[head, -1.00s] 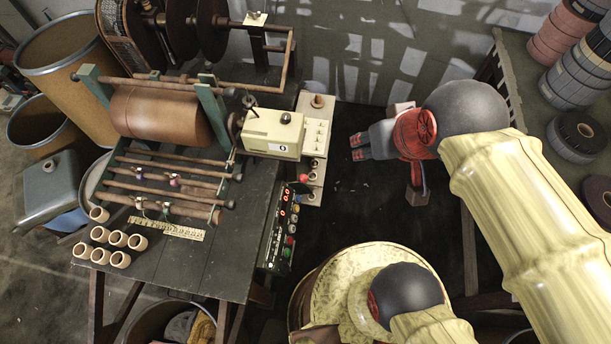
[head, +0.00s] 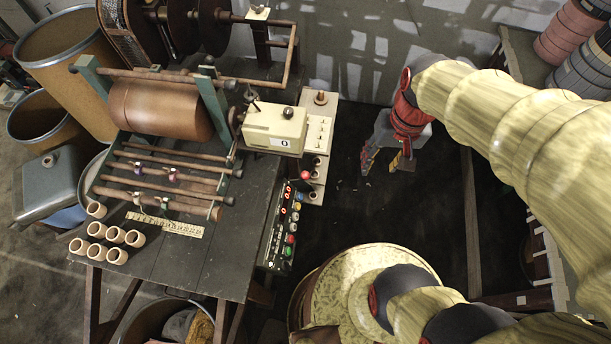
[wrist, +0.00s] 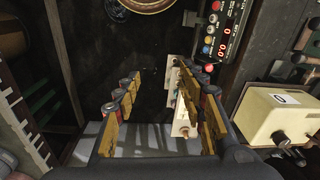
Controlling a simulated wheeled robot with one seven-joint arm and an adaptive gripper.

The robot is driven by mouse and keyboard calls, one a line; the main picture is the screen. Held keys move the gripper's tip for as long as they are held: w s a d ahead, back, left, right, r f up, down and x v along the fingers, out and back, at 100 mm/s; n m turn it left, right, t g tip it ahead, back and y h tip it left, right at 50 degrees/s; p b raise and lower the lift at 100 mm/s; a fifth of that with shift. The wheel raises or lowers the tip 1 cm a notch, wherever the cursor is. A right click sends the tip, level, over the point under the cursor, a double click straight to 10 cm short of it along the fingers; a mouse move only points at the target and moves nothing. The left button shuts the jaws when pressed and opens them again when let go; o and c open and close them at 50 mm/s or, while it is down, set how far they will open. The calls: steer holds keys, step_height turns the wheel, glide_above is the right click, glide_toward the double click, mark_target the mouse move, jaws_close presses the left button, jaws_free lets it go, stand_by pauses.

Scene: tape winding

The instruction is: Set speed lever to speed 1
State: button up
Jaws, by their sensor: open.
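The cream speed box (head: 275,130) stands at the right edge of the winding bench, with a label reading 0 on its front. A dark round knob (head: 288,112), which looks like the speed lever's end, sits on top. The box (wrist: 283,115) also shows at the right of the wrist view, with a dark knob (wrist: 278,138) near its lower edge. My gripper (head: 386,165) is open and empty, pointing down, to the right of the box and apart from it. In the wrist view, my gripper's fingers (wrist: 154,85) are spread with nothing between them.
A pale switch panel (head: 318,140) stands beside the box, on the gripper's side. A black control panel (head: 287,225) with red digits and buttons is at the bench's front right. Wooden rollers (head: 165,180) and several small cores (head: 115,235) lie left. Dark floor is open below my gripper.

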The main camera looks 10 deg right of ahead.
step_height(320, 180, down, 16)
steer(key=m+g+y+b, duration=0.2)
steer(key=m+g+y, duration=0.2)
steer(key=g+y, duration=0.1)
steer(key=m+t+y+b, duration=0.2)
steer(key=m+t+y, duration=0.4)
steer(key=m+y, duration=0.7)
glide_toward(306, 175)
steer(key=w+a, duration=0.1)
steer(key=a, duration=0.2)
steer(key=shift+w+a+f+b, duration=0.15)
steer(key=shift+a+b, duration=0.1)
steer(key=shift+a, duration=0.9)
steer(key=shift+w+a+f+b, duration=0.15)
steer(key=shift+a+b, duration=0.1)
steer(key=shift+a, duration=0.9)
steer(key=shift+w+a+f+b, duration=0.15)
steer(key=shift+a+b, duration=0.1)
steer(key=shift+a, duration=0.9)
steer(key=shift+s, duration=0.1)
steer(key=shift+c, duration=1)
jaws_close()
